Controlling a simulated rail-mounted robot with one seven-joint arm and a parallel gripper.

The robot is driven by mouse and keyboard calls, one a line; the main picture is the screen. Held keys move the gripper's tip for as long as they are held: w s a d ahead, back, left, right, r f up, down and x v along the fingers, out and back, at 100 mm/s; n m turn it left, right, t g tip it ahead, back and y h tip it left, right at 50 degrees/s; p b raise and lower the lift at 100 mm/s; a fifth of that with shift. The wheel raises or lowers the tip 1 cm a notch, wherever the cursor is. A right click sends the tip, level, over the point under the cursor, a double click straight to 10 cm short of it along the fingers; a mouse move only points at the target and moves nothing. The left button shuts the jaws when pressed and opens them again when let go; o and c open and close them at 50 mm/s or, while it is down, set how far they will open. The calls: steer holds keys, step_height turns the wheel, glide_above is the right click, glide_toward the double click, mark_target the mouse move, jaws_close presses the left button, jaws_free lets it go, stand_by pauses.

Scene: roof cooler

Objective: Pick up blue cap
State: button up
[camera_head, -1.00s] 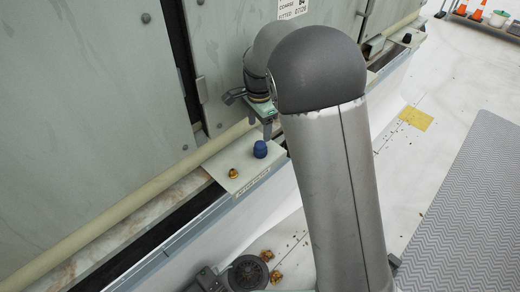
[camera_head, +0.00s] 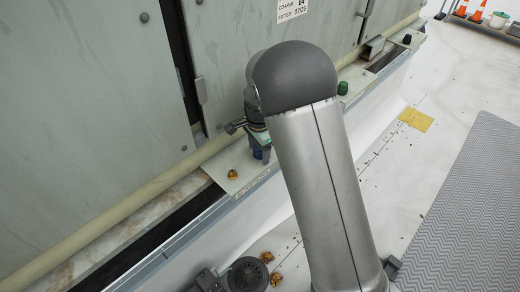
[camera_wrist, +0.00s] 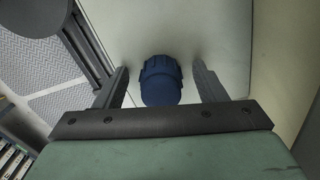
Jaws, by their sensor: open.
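The blue cap (camera_wrist: 161,81) stands on a pale shelf plate (camera_wrist: 215,25). In the wrist view it sits between the two fingers of my gripper (camera_wrist: 157,80), with a gap on each side. My gripper is open and not touching the cap in that view. In the head view the blue cap (camera_head: 262,155) shows just under my gripper (camera_head: 260,145), partly hidden by it.
A brass fitting (camera_head: 232,174) stands on the same plate, left of the cap. A green cap (camera_head: 343,88) shows further right along the ledge. Grey cabinet panels (camera_head: 90,100) and a cream pipe (camera_head: 120,212) run behind the plate.

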steer(key=c, duration=1)
steer(key=shift+r, duration=0.1)
